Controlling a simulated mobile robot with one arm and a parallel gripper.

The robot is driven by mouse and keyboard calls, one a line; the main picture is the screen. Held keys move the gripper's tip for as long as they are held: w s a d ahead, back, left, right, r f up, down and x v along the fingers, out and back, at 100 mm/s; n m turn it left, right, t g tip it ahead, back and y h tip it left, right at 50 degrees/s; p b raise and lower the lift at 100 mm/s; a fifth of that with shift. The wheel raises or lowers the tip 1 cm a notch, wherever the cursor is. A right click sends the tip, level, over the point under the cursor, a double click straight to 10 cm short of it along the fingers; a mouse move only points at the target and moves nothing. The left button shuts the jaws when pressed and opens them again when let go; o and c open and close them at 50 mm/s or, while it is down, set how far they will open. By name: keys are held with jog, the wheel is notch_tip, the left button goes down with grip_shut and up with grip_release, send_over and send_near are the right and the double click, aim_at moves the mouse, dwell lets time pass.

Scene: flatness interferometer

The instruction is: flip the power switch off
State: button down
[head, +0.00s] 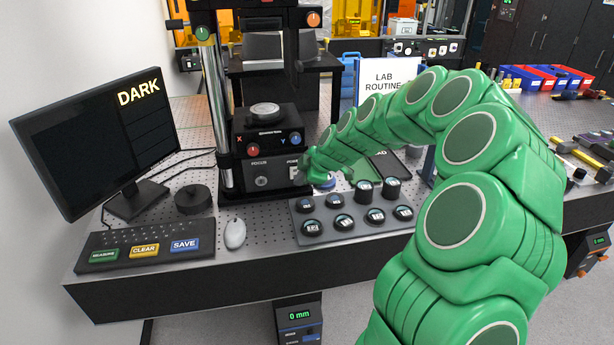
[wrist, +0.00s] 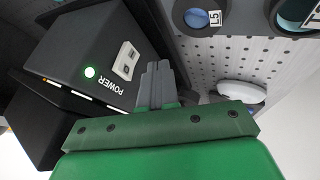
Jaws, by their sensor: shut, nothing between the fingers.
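The power switch (wrist: 126,60) is a pale rocker on a black box front, beside the word POWER and a lit green lamp (wrist: 90,72). In the head view the box (head: 262,178) forms the base of the interferometer, and the switch is largely hidden by my gripper (head: 304,168). In the wrist view the grey fingers of my gripper (wrist: 156,70) are together and empty. Their tips are just beside the switch; I cannot tell whether they touch it. Which way the rocker is tipped is not clear.
A monitor (head: 98,140) reading DARK, a keyboard (head: 146,246) and a mouse (head: 235,234) stand left on the perforated bench. A grey tray (head: 340,234) of round optics lies just in front of and right of the box. My green arm comes in from the right.

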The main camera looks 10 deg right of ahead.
aim_at(291, 172)
jog(key=shift+w+r, duration=0.2)
jog(key=shift+w, duration=1.4)
jog(key=shift+w, duration=0.15)
jog(key=shift+w+r, duration=0.15)
jog(key=shift+w, duration=0.05)
jog(key=shift+r, duration=0.1)
jog(key=shift+r+g, duration=0.3)
jog(key=shift+r, duration=0.3)
jog(key=shift+s, duration=0.1)
